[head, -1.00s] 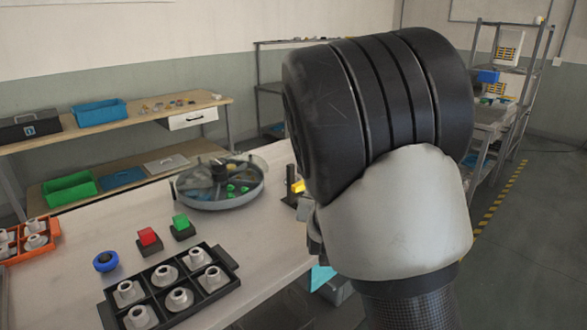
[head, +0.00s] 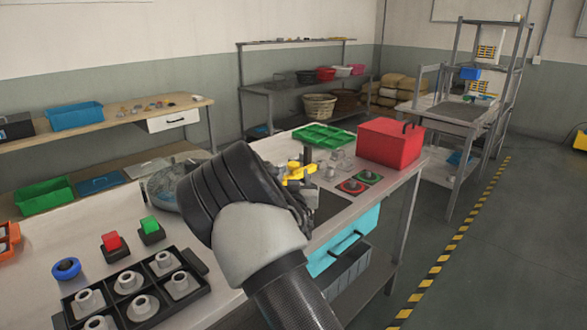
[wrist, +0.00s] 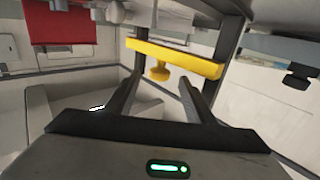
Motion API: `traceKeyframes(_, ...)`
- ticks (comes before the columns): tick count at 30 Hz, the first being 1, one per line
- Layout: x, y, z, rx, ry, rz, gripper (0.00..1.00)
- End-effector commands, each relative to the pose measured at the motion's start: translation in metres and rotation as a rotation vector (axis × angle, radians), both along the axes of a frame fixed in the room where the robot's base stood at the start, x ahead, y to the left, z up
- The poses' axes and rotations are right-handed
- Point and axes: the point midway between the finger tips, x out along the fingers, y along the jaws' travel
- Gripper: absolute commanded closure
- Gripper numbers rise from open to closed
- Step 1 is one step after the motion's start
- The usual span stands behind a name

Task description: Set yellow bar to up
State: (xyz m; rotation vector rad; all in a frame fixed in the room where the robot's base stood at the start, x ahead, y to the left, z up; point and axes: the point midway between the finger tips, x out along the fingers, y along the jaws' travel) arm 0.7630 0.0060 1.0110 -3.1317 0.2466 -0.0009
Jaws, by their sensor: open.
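The yellow bar (head: 297,172) is on a dark frame at the bench's right part, just beyond my gripper in the head view. In the wrist view the yellow bar (wrist: 190,60) crosses between two dark posts, with a rounded yellow knob (wrist: 158,72) on its near side. My gripper (wrist: 160,84) is open, one finger on each side of the knob, with visible gaps and nothing held. I cannot tell contact with the bar. In the head view my wrist and hand hide the fingers and part of the frame.
A red box (head: 390,143) and green tray (head: 323,136) stand behind the bar. Red and green round buttons (head: 352,187) lie to its right. A round tank (head: 165,188) is left of my arm, partly hidden. A black tray (head: 110,288) of white parts is nearer, beside red and green blocks.

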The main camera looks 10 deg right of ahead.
Motion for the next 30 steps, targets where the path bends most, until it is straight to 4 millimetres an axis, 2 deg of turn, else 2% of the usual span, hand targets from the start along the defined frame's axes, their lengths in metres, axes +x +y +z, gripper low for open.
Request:
traceKeyframes(3, 0.024, -0.005, -0.001, -0.003, -0.001, 0.0, 0.51)
traceKeyframes(9, 0.052, -0.009, 0.0, -0.001, 0.0, 0.0, 0.51)
traceKeyframes(14, 0.062, -0.01, 0.0, 0.0, 0.001, -0.001, 0.51)
traceKeyframes(22, 0.063, -0.01, 0.0, 0.0, 0.001, 0.0, 0.51)
traceKeyframes(23, 0.063, -0.01, 0.0, 0.0, 0.001, 0.0, 0.54)
traceKeyframes(30, 0.063, -0.01, 0.0, 0.0, 0.001, 0.0, 0.94)
